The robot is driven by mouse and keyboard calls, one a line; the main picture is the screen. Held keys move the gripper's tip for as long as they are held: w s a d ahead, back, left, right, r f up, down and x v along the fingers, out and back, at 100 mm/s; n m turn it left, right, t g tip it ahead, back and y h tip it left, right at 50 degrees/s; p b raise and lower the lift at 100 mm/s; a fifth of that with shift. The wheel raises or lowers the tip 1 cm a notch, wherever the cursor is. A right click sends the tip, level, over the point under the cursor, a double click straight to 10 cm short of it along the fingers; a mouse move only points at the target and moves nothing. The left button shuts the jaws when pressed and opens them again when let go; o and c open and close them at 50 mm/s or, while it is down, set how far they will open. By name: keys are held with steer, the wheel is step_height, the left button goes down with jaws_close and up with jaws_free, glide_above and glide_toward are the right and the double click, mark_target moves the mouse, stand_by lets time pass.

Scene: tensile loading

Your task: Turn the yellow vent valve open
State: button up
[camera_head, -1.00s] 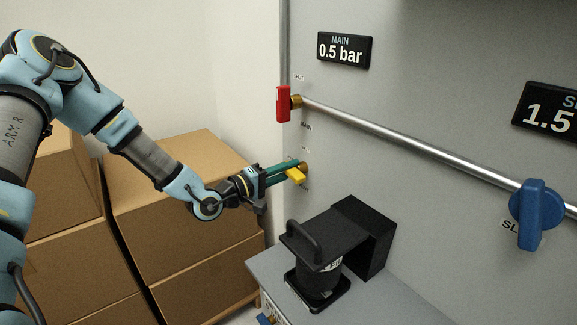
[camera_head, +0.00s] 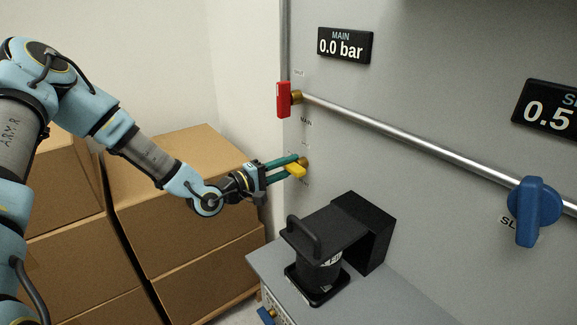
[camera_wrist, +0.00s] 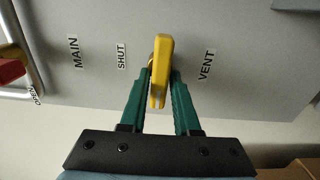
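The yellow vent valve handle (camera_wrist: 160,70) stands out from the grey panel between the SHUT and VENT labels in the wrist view. It also shows in the head view (camera_head: 296,171), in front of its brass fitting. My gripper (camera_wrist: 162,88) has its two green fingers on either side of the handle. A narrow gap shows between the handle's near end and the right finger; contact at the fingertips is hard to see. In the head view my gripper (camera_head: 288,167) has its fingers apart at the valve. The MAIN display (camera_head: 345,46) reads 0.0 bar.
A red valve handle (camera_head: 283,99) sits above on the panel, beside a metal pipe (camera_head: 420,142). A blue valve handle (camera_head: 535,210) is at the right, under a display (camera_head: 548,108) reading 0.5. A black fixture (camera_head: 325,240) stands below; cardboard boxes (camera_head: 190,215) are at the left.

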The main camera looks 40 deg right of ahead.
steer(key=o, duration=0.3)
steer(key=a+b, duration=0.1)
steer(key=a, duration=0.9)
steer(key=shift+w+a+b, duration=0.3)
steer(key=shift+a+b, duration=0.1)
